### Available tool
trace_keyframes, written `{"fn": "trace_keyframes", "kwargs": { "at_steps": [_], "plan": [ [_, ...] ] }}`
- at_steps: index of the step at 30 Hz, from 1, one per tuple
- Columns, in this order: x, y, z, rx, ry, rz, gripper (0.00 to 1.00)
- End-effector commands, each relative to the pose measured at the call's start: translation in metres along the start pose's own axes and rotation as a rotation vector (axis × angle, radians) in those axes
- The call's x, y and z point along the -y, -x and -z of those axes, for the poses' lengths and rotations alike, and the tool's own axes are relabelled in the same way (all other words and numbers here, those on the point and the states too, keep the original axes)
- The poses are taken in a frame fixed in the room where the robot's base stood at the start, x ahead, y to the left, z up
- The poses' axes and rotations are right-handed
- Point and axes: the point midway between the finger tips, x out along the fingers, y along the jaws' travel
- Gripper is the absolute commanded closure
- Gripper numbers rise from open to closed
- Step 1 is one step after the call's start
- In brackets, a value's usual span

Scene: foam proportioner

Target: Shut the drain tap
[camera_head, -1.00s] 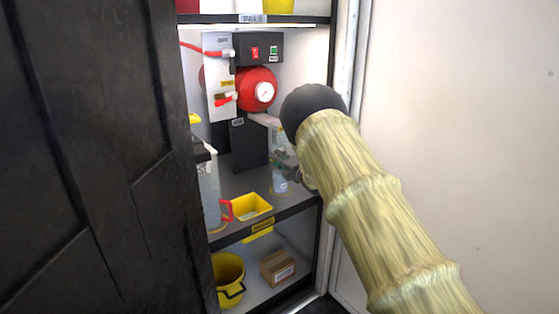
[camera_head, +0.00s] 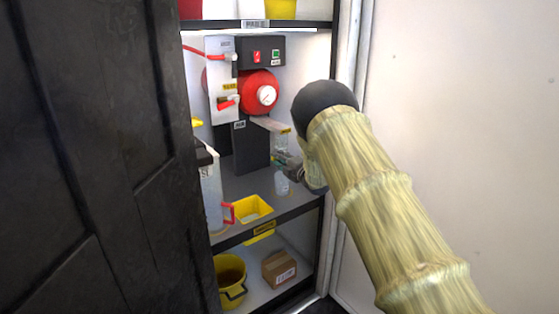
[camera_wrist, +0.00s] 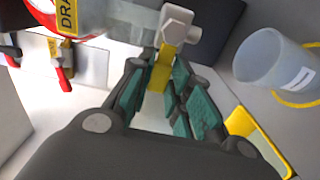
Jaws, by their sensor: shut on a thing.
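The drain tap (camera_wrist: 178,25) is a pale grey fitting with a yellow lever (camera_wrist: 161,68), at the top middle of the wrist view. A yellow label with partly visible letters "DRA" (camera_wrist: 67,15) sits on the red vessel beside it. My gripper (camera_wrist: 166,85) has its teal pads on both sides of the yellow lever and is shut on it. The lever points down the picture from the tap body, toward my palm. In the head view my gripper (camera_head: 291,166) is small, below the red vessel (camera_head: 258,93), and the tap lever cannot be made out.
Red-handled levers (camera_wrist: 61,66) are left of my gripper in the wrist view. A translucent container (camera_wrist: 272,62) and a yellow tray (camera_wrist: 258,135) are to its right. In the head view, a jug with a red handle (camera_head: 228,212) stands beside the tray. A dark door (camera_head: 90,160) borders the left.

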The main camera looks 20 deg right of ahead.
Motion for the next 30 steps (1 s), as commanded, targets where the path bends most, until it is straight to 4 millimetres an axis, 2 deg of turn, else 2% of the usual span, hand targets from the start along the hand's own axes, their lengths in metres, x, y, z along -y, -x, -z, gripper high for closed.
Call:
{"fn": "trace_keyframes", "kwargs": {
  "at_steps": [3,4,7,8,20,23,30],
  "plan": [
    [-0.002,0.000,-0.001,0.002,0.000,-0.002,1.00],
    [-0.002,0.000,-0.001,0.002,0.000,-0.002,0.79],
    [-0.002,0.000,-0.001,0.002,0.000,-0.002,0.60],
    [-0.001,0.000,-0.001,0.002,0.000,-0.002,0.59],
    [0.000,0.005,-0.001,0.001,0.000,0.000,0.59],
    [0.000,0.016,-0.001,0.001,0.000,0.000,0.59],
    [0.000,0.059,-0.001,0.003,0.000,0.001,0.59]
  ]
}}
